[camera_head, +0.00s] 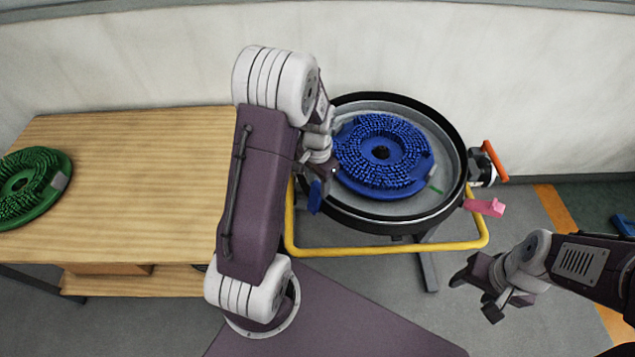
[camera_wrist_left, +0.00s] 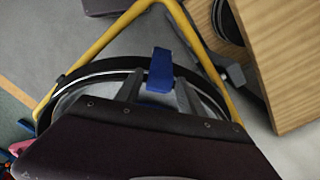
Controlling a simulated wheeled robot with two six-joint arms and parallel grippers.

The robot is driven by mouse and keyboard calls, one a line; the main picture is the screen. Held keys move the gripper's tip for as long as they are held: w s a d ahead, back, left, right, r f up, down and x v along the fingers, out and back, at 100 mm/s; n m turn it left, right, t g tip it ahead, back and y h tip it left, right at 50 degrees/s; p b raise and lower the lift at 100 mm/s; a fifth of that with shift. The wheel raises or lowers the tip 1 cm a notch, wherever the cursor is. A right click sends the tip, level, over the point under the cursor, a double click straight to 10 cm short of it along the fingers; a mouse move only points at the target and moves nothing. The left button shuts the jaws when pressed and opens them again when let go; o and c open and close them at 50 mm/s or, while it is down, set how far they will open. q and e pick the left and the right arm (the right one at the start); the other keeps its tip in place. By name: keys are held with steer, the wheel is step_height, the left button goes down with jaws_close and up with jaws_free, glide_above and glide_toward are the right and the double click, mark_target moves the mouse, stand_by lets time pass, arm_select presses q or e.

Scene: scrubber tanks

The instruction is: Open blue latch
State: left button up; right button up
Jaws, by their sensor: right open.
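The blue latch (camera_head: 315,195) is at the left rim of the round tank (camera_head: 345,212), which holds a blue brush disc (camera_head: 383,152). In the left wrist view the latch (camera_wrist_left: 160,70) stands up between the two grey fingers of my left gripper (camera_wrist_left: 160,88). Whether the fingers press on it cannot be made out. In the head view my left gripper (camera_head: 321,170) is at the tank's left edge, partly hidden by my arm. My right gripper (camera_head: 474,294) is open and empty over the floor, right of and below the tank.
A yellow tube frame (camera_head: 390,250) surrounds the tank's front. A pink handle (camera_head: 484,207) and an orange handle (camera_head: 494,160) stick out on the tank's right. A wooden table (camera_head: 140,150) with a green brush disc (camera_head: 30,185) stands at left. A wall closes off the back.

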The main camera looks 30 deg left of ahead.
arm_select(q)
jaws_close()
steer(key=shift+w, duration=0.1)
stand_by(1.1)
